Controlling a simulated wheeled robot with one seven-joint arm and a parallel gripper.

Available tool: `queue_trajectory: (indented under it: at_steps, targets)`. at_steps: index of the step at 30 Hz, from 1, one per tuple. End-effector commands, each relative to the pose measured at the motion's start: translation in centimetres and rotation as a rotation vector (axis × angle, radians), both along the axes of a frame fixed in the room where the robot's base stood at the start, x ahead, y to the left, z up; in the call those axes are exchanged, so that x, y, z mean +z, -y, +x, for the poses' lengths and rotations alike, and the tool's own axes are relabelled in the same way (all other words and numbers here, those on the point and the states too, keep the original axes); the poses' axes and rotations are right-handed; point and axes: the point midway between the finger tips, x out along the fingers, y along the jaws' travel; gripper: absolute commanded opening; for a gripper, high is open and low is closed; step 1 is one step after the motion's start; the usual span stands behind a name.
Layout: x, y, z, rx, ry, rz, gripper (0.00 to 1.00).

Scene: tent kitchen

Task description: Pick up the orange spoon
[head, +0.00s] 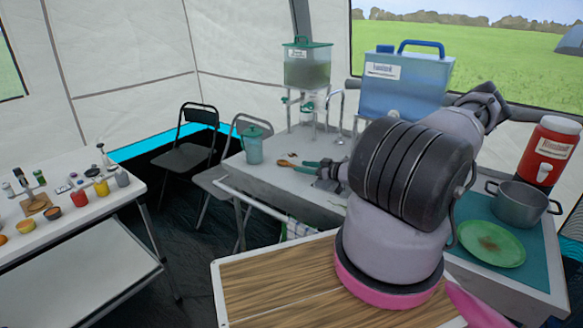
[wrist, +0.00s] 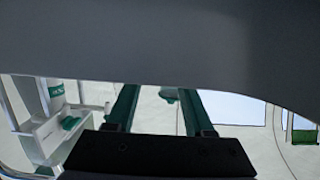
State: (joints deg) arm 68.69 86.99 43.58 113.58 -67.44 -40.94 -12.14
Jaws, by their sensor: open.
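The orange spoon (head: 285,163) lies on the white counter (head: 262,178), in the middle of the head view. My gripper (head: 306,166) is just to the right of it, low over the counter, with its green fingers pointing left toward the spoon. In the wrist view the two fingers (wrist: 160,98) stand apart with a gap between them. I cannot make out the spoon in the wrist view, where a grey part covers the upper half. I cannot tell whether a fingertip touches the spoon.
A green lidded jug (head: 253,146) stands left of the spoon. Behind are a water dispenser (head: 307,66) on a stand and a blue container (head: 405,85). A pot (head: 521,200), green plate (head: 491,243) and red cooler (head: 550,150) are at right. A wooden tabletop (head: 270,285) is in front.

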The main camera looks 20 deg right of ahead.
Motion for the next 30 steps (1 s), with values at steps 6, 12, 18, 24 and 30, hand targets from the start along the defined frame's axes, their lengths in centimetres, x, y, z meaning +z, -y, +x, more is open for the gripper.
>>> queue_trajectory:
  at_steps: [6,12,18,24,30]
  targets:
    - [-0.8,-1.8,2.7,0.002,0.0,0.0,0.53]
    - [-0.8,-1.9,3.0,0.001,0.0,0.0,0.53]
    - [-0.8,-1.9,3.0,0.001,0.0,0.0,0.0]
    - [-0.8,-1.9,3.0,0.001,0.0,0.0,0.0]
    - [-0.6,-1.9,3.0,0.001,0.0,-0.001,0.0]
